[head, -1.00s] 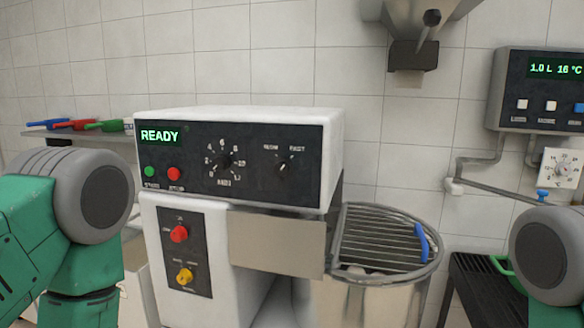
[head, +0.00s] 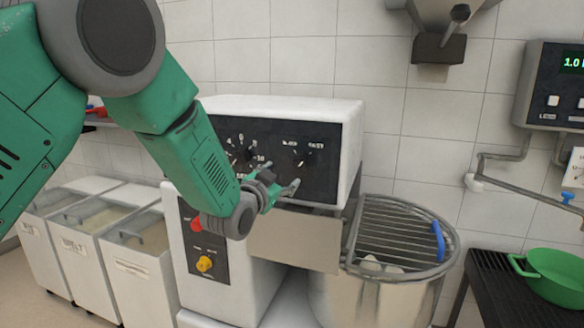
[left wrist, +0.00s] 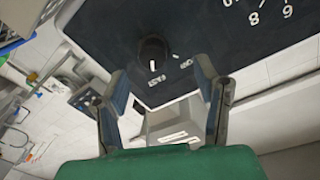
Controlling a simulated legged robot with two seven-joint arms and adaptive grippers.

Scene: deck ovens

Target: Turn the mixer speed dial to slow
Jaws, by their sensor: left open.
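The mixer speed dial is a small dark knob (head: 298,161) on the black panel of the white mixer (head: 290,106), below the slow and fast labels. It also shows in the left wrist view (left wrist: 153,52), with a white pointer mark; the two labels there are too blurred to read. In the head view the mark seems to lean towards the fast side, but it is small. My left gripper (head: 281,184) is open and empty, in front of the panel just below the dial. In the left wrist view the dial lies beyond the gap between its fingers (left wrist: 160,76), apart from them.
A numbered dial (head: 250,155) sits left on the same panel, partly behind my left arm. Red and yellow (head: 205,264) knobs are lower. The bowl with its wire guard (head: 400,240) stands right of the mixer. White bins (head: 135,262) stand left, and a green pan (head: 552,275) lies right.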

